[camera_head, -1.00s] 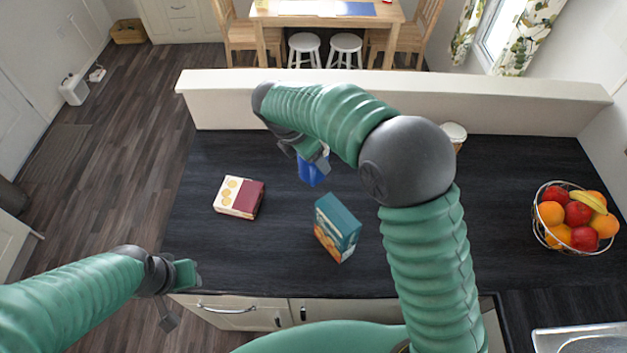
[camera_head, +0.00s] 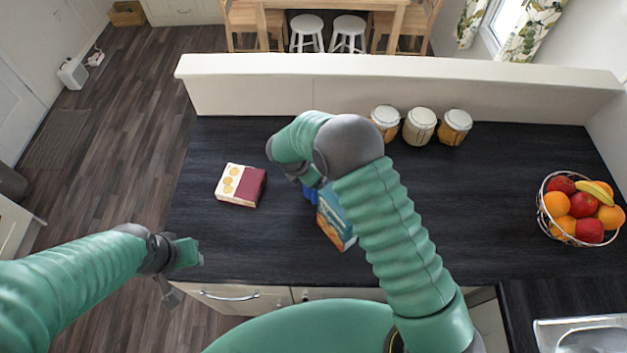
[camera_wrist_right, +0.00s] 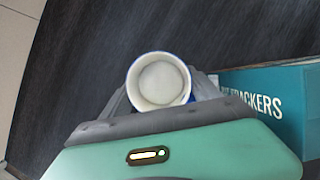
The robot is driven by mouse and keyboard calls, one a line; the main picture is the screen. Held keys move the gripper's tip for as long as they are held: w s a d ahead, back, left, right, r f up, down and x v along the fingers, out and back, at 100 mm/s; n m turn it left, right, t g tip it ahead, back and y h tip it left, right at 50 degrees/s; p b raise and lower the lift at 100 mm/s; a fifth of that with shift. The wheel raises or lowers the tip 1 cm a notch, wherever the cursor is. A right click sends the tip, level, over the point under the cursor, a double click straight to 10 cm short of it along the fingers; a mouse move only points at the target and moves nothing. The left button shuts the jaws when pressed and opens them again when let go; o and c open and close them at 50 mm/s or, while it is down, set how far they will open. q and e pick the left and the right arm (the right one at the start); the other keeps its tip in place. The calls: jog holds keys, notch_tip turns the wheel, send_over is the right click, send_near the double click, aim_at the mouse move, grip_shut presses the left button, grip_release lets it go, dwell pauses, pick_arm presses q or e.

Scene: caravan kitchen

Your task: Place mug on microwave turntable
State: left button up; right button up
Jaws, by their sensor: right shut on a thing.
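The blue mug with a white inside (camera_wrist_right: 160,82) is upright between the fingers of my right gripper (camera_wrist_right: 162,95) in the right wrist view. The gripper is shut on it. In the head view only a small blue part of the mug (camera_head: 309,194) shows below my right gripper (camera_head: 312,180); my arm hides the rest. I cannot tell whether the mug touches the counter. My left gripper (camera_head: 182,272) is open and empty at the counter's front left corner. No microwave or turntable is in view.
A teal cracker box (camera_head: 336,222) stands close beside the mug; it also shows in the right wrist view (camera_wrist_right: 280,95). A red and cream box (camera_head: 241,185) lies left on the dark counter (camera_head: 480,180). Several canisters (camera_head: 420,126) stand at the back, a fruit basket (camera_head: 580,210) at right.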

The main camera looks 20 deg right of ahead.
jog(key=shift+s+d+f, duration=0.1)
jog(key=shift+d+f, duration=0.1)
jog(key=shift+f, duration=0.95)
jog(key=o, duration=1.7)
jog(key=shift+f, duration=0.1)
jog(key=shift+c, duration=0.2)
jog(key=shift+o, duration=1.2)
jog(key=shift+a, duration=0.1)
